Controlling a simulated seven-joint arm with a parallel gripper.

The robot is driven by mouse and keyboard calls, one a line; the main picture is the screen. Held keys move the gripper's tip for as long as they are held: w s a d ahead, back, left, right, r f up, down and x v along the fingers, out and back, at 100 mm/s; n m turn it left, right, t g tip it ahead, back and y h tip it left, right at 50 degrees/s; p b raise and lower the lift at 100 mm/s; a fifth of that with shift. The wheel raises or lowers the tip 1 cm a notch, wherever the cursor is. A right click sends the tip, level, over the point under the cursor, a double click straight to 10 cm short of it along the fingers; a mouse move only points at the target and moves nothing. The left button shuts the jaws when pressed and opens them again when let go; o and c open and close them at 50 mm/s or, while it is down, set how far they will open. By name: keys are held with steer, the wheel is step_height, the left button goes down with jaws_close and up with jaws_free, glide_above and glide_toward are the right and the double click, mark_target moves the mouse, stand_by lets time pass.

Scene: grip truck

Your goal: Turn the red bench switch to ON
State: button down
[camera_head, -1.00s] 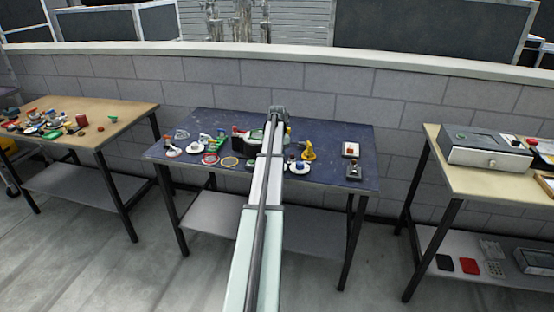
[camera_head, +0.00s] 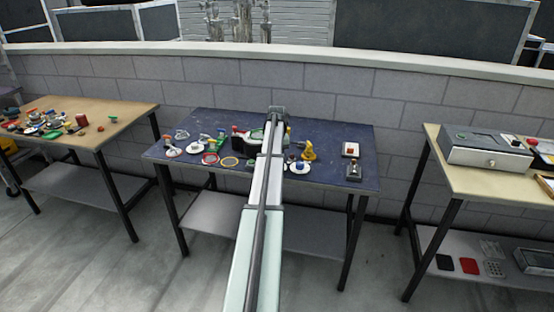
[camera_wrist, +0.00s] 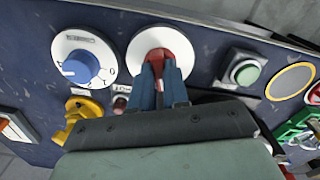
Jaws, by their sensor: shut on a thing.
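The red switch (camera_wrist: 178,46) is a red knob on a round white dial plate (camera_wrist: 147,38), in the upper middle of the wrist view. My gripper (camera_wrist: 166,70) has both blue fingers closed around the knob's sides. The fingers and the knob hide part of the plate, and I cannot read its ON or OFF marks. In the head view my arm reaches over the dark blue bench (camera_head: 330,178) and covers the red switch.
A white dial with a blue knob (camera_wrist: 83,66) sits left of the switch. A yellow part (camera_wrist: 82,114) lies below it. A green button (camera_wrist: 245,72) and a yellow ring (camera_wrist: 290,80) are to the right.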

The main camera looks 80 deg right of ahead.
steer(key=m, duration=0.5)
steer(key=shift+w+m, duration=0.1)
steer(key=shift+m, duration=2.4)
steer(key=c, duration=1.1)
jaws_free()
steer(key=shift+r, duration=0.15)
step_height(320, 180, up, 14)
steer(key=shift+f, duration=0.25)
